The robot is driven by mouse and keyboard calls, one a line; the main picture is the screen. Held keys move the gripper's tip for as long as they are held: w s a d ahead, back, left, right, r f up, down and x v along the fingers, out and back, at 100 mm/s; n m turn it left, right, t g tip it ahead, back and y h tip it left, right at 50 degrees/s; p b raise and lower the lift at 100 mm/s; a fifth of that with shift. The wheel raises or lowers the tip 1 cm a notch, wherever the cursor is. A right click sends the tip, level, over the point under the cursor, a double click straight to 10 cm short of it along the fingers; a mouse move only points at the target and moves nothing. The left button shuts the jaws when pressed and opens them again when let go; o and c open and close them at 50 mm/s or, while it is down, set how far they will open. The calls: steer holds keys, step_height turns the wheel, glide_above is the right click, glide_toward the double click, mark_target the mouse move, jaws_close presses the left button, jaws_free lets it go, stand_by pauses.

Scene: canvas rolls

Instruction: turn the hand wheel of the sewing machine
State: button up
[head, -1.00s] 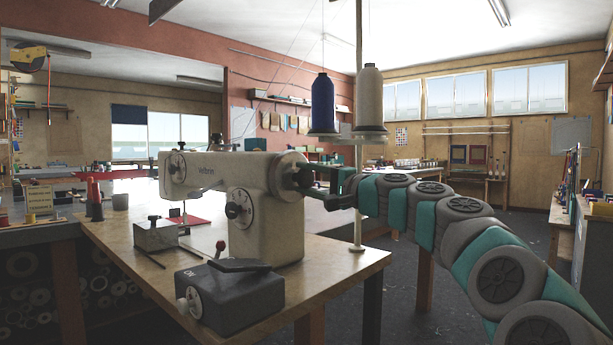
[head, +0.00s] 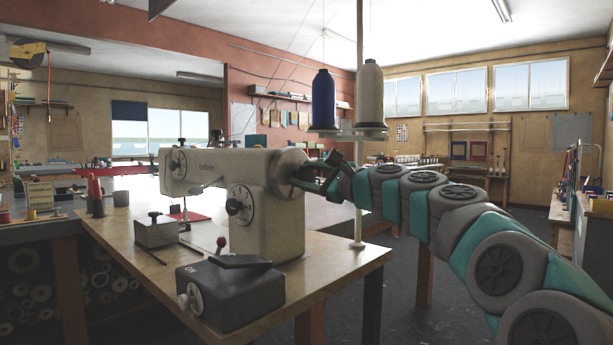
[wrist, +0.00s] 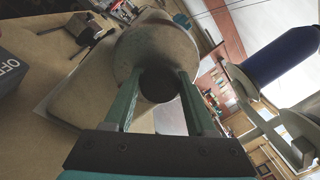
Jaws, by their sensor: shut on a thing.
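The white sewing machine (head: 262,220) stands on a wooden table in the head view. Its hand wheel (head: 289,168) is at the right end of the machine, partly hidden by my gripper (head: 308,178). In the wrist view the round pale end of the machine (wrist: 150,50) faces me with a dark round part, the hand wheel's hub or knob (wrist: 160,84), at its middle. My gripper's two green fingers (wrist: 158,95) lie on either side of this dark part and are shut on it. In the head view the gripper looks rolled to a slant.
A dark grey box with a lever (head: 230,290) sits at the table's front. The table's right front (head: 340,262) is bare.

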steer(key=shift+d+m, duration=0.15)
steer(key=shift+m, duration=0.55)
steer(key=o, duration=1.3)
steer(key=shift+o, duration=0.2)
steer(key=v, duration=0.7)
steer(key=shift+s+d+b, duration=0.25)
steer(key=shift+s+b, duration=0.1)
steer(key=shift+b, duration=0.05)
